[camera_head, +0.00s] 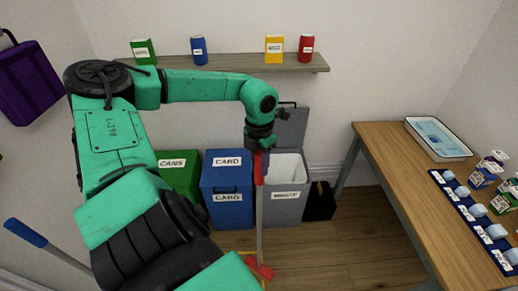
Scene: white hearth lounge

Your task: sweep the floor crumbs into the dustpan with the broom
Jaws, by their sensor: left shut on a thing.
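My left gripper (259,152) is in the middle of the picture, shut on the red grip of a long-handled tool (260,215). The tool's thin grey pole hangs about upright in front of the bins. At its lower end a red head (263,271) shows at floor level, partly hidden by my arm; I cannot tell whether it is the broom or the dustpan. Another long tool with a blue grip (26,233) leans at the lower left, its lower end hidden. I see no crumbs; my arm covers much of the floor. My right gripper is out of view.
A green cans bin (179,171), a blue card bin (227,180) and a grey open-lidded bin (287,199) stand along the wall, beside a black box (319,202). A shelf (232,64) hangs above. A wooden table (400,174) stands right. Floor (345,250) between is clear.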

